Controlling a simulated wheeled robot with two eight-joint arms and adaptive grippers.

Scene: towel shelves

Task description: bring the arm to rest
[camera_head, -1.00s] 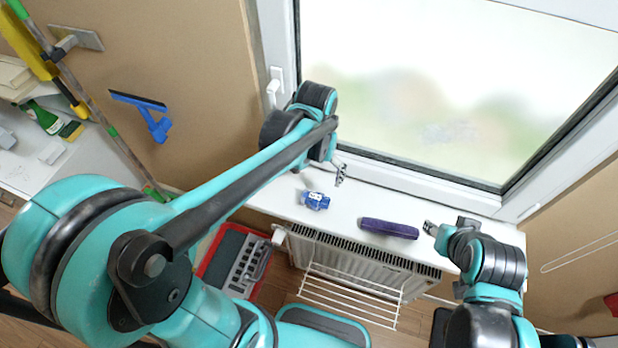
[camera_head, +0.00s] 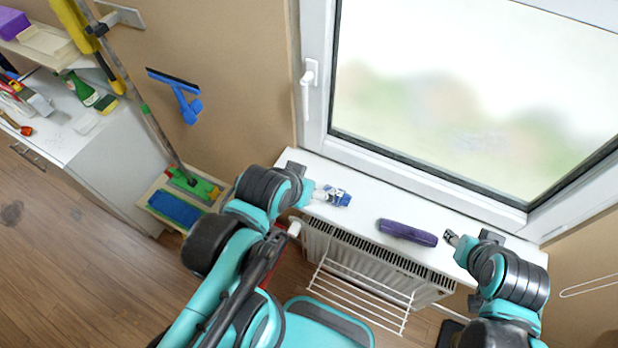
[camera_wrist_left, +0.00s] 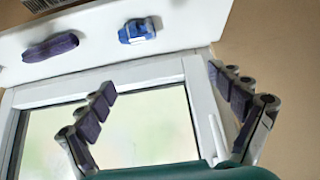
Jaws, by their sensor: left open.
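My left arm is bent in front of the window sill (camera_head: 365,200), with its wrist beside the sill's left end. In the left wrist view my left gripper (camera_wrist_left: 161,80) is open, with nothing between its fingers. The window (camera_wrist_left: 150,115) shows behind the fingers. In the head view the left fingers are mostly hidden by the wrist. My right gripper (camera_head: 451,238) is at the right of the sill, close to a purple cloth-like roll (camera_head: 407,233) but apart from it. Its jaws are too small to read.
A small blue-and-white object (camera_head: 337,197) lies on the sill near my left wrist. A radiator (camera_head: 350,256) and white rack (camera_head: 362,295) are below. A cabinet (camera_head: 110,150) stands left; a blue squeegee (camera_head: 180,92) hangs on the wall. Open floor lies at lower left.

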